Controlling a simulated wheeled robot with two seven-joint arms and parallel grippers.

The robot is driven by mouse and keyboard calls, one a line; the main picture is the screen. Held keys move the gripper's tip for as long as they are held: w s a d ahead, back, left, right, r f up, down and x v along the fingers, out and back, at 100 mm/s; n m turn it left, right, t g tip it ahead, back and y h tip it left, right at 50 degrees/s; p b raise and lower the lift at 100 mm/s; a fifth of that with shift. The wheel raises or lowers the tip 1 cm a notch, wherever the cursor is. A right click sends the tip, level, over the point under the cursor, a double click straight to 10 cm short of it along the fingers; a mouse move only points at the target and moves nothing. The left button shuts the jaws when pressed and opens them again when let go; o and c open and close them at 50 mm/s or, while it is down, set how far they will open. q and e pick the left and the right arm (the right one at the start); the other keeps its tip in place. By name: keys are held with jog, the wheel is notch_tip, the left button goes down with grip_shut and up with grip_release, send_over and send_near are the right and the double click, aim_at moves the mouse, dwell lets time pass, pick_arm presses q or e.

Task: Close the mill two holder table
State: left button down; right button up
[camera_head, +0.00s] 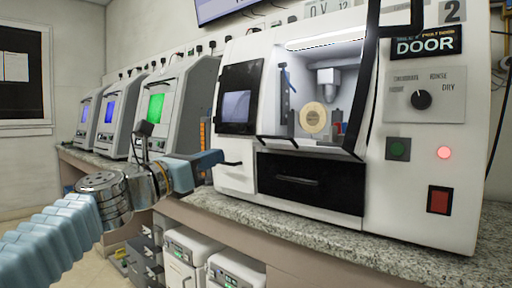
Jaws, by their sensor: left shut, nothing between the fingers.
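The mill marked "2" (430,185) stands on the counter at the right, with its milling chamber open to view. A round beige disc (313,118) sits upright in the chamber below the spindle (327,78). Below the chamber is a black drawer-like front (338,190) with a handle; I cannot tell whether this is the holder table. My left gripper (232,163) is shut and empty, in front of the mill's left side, below its small screen (236,106). I cannot tell whether it touches the mill. My right gripper is out of view.
Several grey machines with lit screens (155,108) line the counter to the left. The granite counter edge (300,222) runs below the mill, with white units (190,250) under it. The mill's right panel has a knob (421,99), a green button (398,149) and a red switch (438,200).

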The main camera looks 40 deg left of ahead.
aim_at(262, 137)
pick_arm(q)
jog(key=x, duration=1.3)
jog(key=shift+w+p, duration=0.3)
jog(key=shift+w, duration=0.05)
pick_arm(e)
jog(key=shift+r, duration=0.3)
pick_arm(q)
jog(key=p+x, duration=0.1)
jog(key=x, duration=0.2)
jog(key=f+p+x, duration=0.1)
jog(key=x, duration=0.3)
jog(key=p+x, duration=0.1)
jog(key=x, duration=0.3)
jog(key=shift+w+d+f, duration=0.1)
jog(key=shift+w+f, duration=0.05)
jog(key=shift+f, duration=0.25)
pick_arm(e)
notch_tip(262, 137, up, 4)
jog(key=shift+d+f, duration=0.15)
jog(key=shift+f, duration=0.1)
pick_arm(q)
jog(key=shift+r, duration=0.1)
